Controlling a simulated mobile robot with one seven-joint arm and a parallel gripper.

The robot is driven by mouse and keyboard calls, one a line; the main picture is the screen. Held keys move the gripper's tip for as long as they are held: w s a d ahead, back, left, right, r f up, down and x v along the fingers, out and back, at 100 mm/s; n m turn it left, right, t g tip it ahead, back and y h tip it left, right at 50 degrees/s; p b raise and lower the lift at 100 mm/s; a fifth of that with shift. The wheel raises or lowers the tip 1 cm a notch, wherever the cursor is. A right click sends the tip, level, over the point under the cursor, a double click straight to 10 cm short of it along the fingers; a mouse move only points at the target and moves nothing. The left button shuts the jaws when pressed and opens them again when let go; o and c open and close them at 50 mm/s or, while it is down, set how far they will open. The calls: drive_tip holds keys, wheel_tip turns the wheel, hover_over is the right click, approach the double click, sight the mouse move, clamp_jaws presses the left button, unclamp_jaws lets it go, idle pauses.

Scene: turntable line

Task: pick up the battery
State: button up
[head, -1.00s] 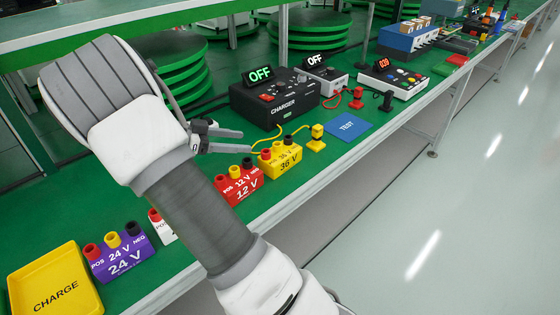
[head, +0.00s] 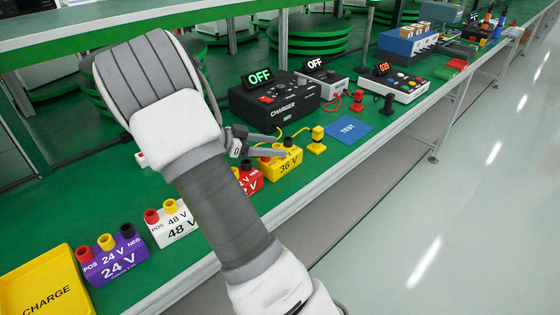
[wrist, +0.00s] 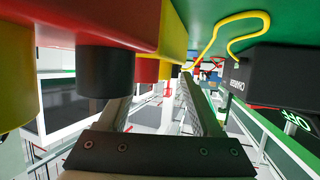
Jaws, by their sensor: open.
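Several batteries stand in a row along the green bench. The purple 24 V battery (head: 112,262) and white 48 V battery (head: 175,228) are left of my arm. The red 12 V battery (head: 250,182) is partly hidden behind my arm. The yellow 36 V battery (head: 284,164) is just right of it. My gripper (head: 275,147) is open and empty, low beside the back of the red and yellow batteries. In the upside-down wrist view, the red battery (wrist: 90,20) is close at upper left, its black terminal near one finger. I cannot tell whether they touch.
A black charger (head: 278,103) reading OFF stands behind the gripper, with a yellow cable running from it. A yellow CHARGE tray (head: 20,280) is at the near left. A blue TEST mat (head: 349,128) lies right of the yellow connector (head: 317,141).

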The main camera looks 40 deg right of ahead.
clamp_jaws()
idle(1.3)
